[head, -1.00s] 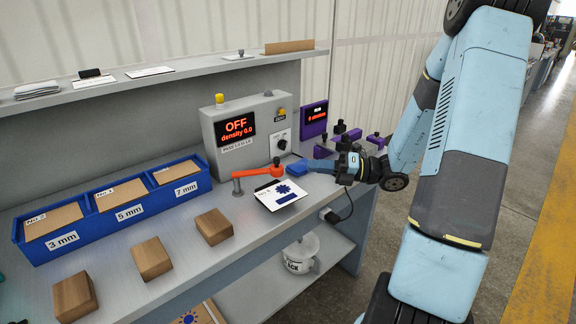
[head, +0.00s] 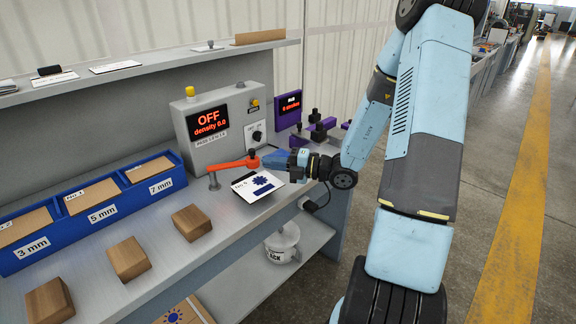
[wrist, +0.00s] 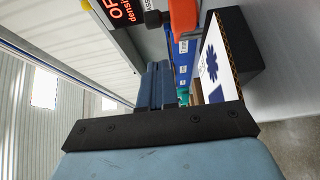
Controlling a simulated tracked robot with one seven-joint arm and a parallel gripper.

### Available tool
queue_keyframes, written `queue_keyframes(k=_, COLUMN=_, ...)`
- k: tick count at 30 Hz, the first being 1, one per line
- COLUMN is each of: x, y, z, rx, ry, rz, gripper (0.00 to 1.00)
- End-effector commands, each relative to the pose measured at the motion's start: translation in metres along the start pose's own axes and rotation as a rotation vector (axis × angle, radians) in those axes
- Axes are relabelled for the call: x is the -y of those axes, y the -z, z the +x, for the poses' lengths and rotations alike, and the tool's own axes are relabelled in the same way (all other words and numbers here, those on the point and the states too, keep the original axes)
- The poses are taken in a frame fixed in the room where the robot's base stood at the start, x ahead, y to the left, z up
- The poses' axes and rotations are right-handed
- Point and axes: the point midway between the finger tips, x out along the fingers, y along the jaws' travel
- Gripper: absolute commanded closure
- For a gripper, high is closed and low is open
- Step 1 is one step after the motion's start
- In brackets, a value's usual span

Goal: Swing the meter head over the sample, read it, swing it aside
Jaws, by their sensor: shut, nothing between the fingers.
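In the wrist view the fingers (wrist: 160,85) point at the orange arm (wrist: 183,18), with the card (wrist: 212,60) on a dark block to the right. The grey meter box (head: 218,120) behind reads OFF and density 0.0.
A blue bin (head: 98,214) with several brown sheets stands left, labelled 3, 5 and 7 mm. Wooden blocks (head: 128,259) line the front edge. Purple clamps and a purple display (head: 288,110) are right of the meter. A white pot (head: 282,244) stands on the lower shelf.

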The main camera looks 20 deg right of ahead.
Motion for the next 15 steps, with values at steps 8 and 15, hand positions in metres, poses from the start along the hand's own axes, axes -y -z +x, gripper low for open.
queue_keyframes(k=8, x=0.000, y=-0.021, z=0.029, rx=-0.001, ry=-0.001, rz=-0.001, gripper=1.00)
queue_keyframes(k=15, x=0.000, y=-0.028, z=0.037, rx=-0.001, ry=0.000, rz=-0.001, gripper=1.00)
